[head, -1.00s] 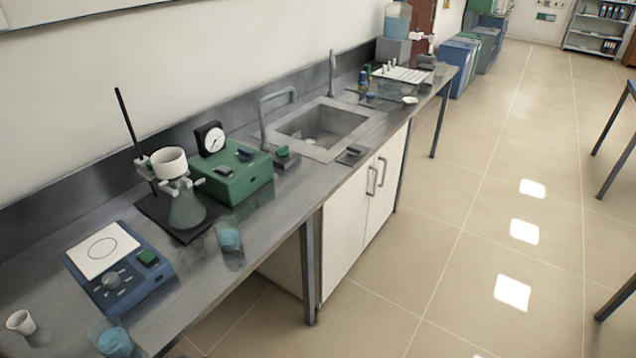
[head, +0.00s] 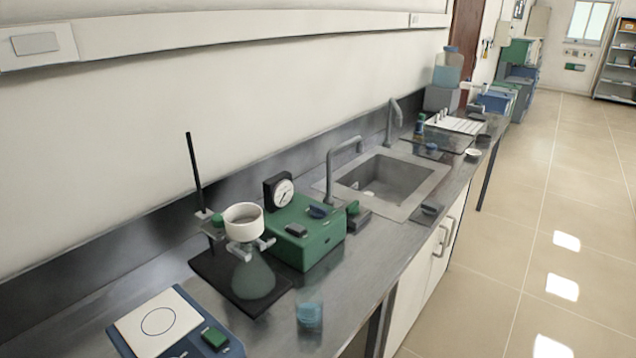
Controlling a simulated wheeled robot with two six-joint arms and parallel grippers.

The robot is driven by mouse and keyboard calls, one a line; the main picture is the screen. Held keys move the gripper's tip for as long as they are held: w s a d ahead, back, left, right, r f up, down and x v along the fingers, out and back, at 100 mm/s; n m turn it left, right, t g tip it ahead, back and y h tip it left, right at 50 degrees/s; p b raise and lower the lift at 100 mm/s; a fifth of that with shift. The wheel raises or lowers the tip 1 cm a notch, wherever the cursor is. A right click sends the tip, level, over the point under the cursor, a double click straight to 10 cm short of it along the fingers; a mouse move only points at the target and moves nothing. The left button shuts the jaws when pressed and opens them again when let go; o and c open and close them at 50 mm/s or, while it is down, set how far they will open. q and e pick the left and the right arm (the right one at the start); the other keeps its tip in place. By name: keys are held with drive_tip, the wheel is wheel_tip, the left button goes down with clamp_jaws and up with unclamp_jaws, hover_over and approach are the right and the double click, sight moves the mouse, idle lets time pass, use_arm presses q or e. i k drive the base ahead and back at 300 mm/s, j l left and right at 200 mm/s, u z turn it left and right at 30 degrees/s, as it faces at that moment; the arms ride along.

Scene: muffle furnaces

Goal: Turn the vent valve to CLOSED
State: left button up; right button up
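A green box (head: 318,240) stands on the bench with a round black-rimmed gauge (head: 279,191) at its back left. On its top are a dark blue knob (head: 318,211) and a small black piece (head: 296,230). Just right of the box is a low dark block with a green knob (head: 353,207). I cannot tell which of these knobs is the vent valve, nor read any CLOSED mark. Neither of my grippers is in view.
A flask (head: 254,277) with a white funnel (head: 243,219) stands on a black stand base beside the box. A blue hotplate (head: 170,325) and a beaker (head: 310,316) are nearer. A sink (head: 385,180) lies beyond. The floor (head: 500,270) at right is clear.

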sight(317, 212)
drive_tip(key=i+l, duration=0.45)
drive_tip(key=l, duration=0.15)
drive_tip(key=i+l+u, duration=0.1)
drive_tip(key=i+l, duration=0.35)
drive_tip(key=l, duration=0.15)
